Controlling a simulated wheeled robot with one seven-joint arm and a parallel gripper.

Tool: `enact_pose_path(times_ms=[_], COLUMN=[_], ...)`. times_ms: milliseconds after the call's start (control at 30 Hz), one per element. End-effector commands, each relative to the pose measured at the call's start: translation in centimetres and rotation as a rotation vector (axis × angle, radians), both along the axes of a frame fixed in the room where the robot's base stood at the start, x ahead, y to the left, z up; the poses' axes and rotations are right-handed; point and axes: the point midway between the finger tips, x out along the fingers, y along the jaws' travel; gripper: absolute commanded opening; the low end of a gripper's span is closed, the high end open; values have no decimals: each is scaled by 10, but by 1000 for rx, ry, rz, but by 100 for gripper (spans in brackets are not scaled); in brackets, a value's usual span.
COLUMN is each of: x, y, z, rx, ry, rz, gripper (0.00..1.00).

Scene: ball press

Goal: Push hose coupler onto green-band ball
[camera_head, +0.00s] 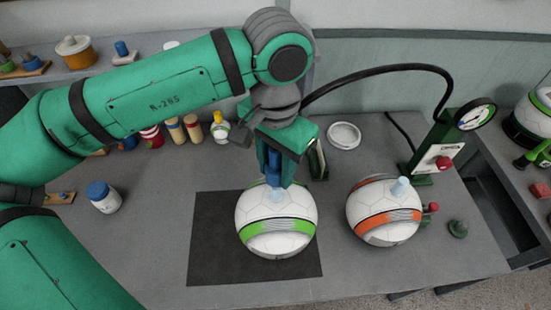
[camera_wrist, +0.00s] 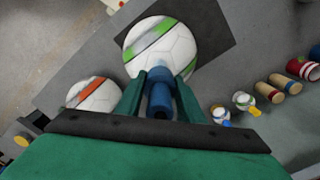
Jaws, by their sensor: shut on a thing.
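The green-band ball (camera_head: 270,238), white with a green and grey band, sits on a dark mat (camera_head: 210,240); it also shows in the wrist view (camera_wrist: 165,50). A pale blue fitting (camera_head: 278,194) stands on its top. My gripper (camera_head: 273,182) is directly above it, pointing down, shut on the blue hose coupler (camera_wrist: 160,100). In the wrist view the coupler is between the two green fingers (camera_wrist: 160,80). The coupler's lower end is at or just over the ball's top; whether it touches the fitting I cannot tell.
An orange-band ball (camera_head: 375,228) with its own pale blue fitting stands close on the right. A black hose (camera_head: 385,68) arches from the green gauge stand (camera_head: 437,140) toward my gripper. The counter's front is clear.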

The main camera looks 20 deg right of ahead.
Motion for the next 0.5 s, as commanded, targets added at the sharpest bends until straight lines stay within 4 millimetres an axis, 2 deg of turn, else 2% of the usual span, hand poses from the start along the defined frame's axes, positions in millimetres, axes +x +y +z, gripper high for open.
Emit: enact_pose_path(times_ms=[200,500], x=[0,0], y=[0,0], z=[-15,-21], rx=[0,-1], ry=[1,0], rz=[2,2], gripper=[12,12])
